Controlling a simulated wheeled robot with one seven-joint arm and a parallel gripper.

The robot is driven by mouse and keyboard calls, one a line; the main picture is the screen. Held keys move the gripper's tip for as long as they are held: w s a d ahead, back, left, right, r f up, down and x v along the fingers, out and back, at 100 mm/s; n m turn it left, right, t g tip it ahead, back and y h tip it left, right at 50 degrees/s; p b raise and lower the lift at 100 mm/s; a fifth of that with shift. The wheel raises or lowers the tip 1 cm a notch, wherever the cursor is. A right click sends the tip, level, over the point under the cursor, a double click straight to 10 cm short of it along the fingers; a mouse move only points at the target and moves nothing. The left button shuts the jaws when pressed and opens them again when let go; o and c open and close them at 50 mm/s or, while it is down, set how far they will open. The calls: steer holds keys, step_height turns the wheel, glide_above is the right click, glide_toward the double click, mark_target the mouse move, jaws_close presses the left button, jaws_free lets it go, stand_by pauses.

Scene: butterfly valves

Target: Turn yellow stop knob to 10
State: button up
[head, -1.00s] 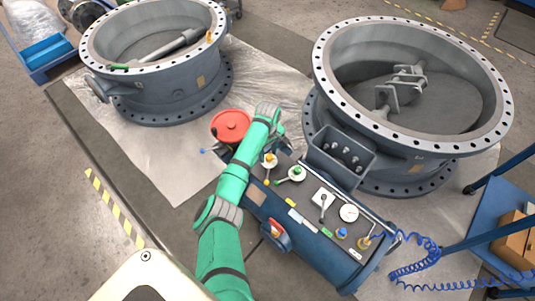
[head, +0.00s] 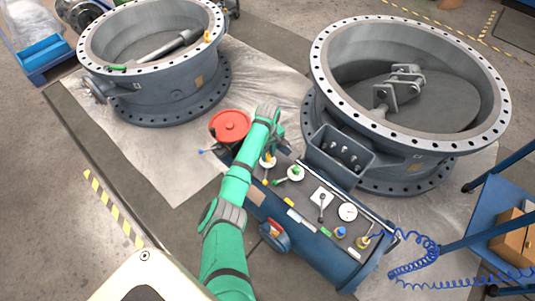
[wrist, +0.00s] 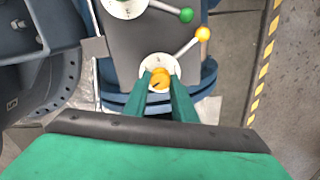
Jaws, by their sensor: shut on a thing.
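The yellow stop knob (wrist: 160,78) is an orange-yellow hub on a white round dial, near the end of the dark panel. Its lever ends in a yellow ball (wrist: 203,33), up and to the right in the wrist view. My gripper (wrist: 160,77) has its two green fingers on either side of the hub, shut on it. The fingers cover part of the dial, and its markings are too small to read. In the head view the knob (head: 268,160) shows beside my green arm, which hides the fingertips.
A green-balled lever (wrist: 186,14) and its white dial stand close by on the panel. A red round cover (head: 230,125) is at the panel's far end. A gauge (head: 347,212) and other controls lie to the right. Two large grey valve bodies (head: 150,95) (head: 410,145) stand behind.

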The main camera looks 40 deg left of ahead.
steer(key=shift+w+m, duration=0.1)
steer(key=shift+m, duration=0.6)
steer(key=m, duration=0.4)
steer(key=shift+a, duration=0.1)
steer(key=m, duration=0.3)
steer(key=shift+m, duration=1.6)
steer(key=shift+w+r, duration=0.1)
steer(key=shift+a, duration=0.1)
steer(key=o, duration=1)
steer(key=shift+o, duration=0.2)
steer(key=shift+d, duration=0.2)
